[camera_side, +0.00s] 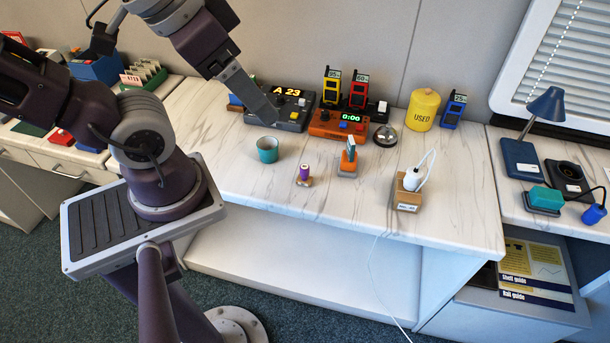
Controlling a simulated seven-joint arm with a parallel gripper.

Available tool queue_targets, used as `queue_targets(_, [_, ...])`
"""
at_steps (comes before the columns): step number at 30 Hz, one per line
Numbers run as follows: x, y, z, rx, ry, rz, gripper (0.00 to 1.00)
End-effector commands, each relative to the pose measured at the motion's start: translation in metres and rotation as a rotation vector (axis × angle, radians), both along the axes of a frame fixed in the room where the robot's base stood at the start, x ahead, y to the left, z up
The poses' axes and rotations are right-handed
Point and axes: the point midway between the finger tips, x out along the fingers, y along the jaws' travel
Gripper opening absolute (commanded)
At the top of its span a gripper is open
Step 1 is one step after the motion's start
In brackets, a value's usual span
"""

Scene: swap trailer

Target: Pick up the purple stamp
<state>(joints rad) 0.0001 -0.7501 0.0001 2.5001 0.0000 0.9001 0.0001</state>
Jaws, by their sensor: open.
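The purple stamp (304,171) stands upright on a small wooden base on the marble-topped counter, near the middle of the picture. Its purple body has a pale top. My gripper (268,117) hangs above the back part of the counter, up and to the left of the stamp, pointing down. It is open, holds nothing that I can see, and is clearly apart from the stamp. The gap between its fingers is hard to make out from this side.
A teal cup (267,150) stands left of the stamp, below my gripper. An orange holder (348,163) stands to its right. A wooden block with a white plug (411,180) is farther right. Display devices (290,108) line the back. The counter's front is clear.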

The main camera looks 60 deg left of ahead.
Motion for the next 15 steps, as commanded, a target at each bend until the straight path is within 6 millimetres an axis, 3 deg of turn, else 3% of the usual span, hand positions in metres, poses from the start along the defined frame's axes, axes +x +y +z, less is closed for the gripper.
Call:
queue_targets(1, [0.0000, 0.0000, 0.0000, 0.000, 0.000, 0.000, 0.65])
queue_targets(4, [0.0000, 0.0000, 0.0000, 0.000, 0.000, 0.000, 0.48])
queue_targets(12, [0.0004, 0.0002, -0.0001, 0.002, 0.002, -0.001, 0.48])
queue_targets(15, [0.0090, 0.0037, -0.0041, 0.036, 0.066, -0.035, 0.48])
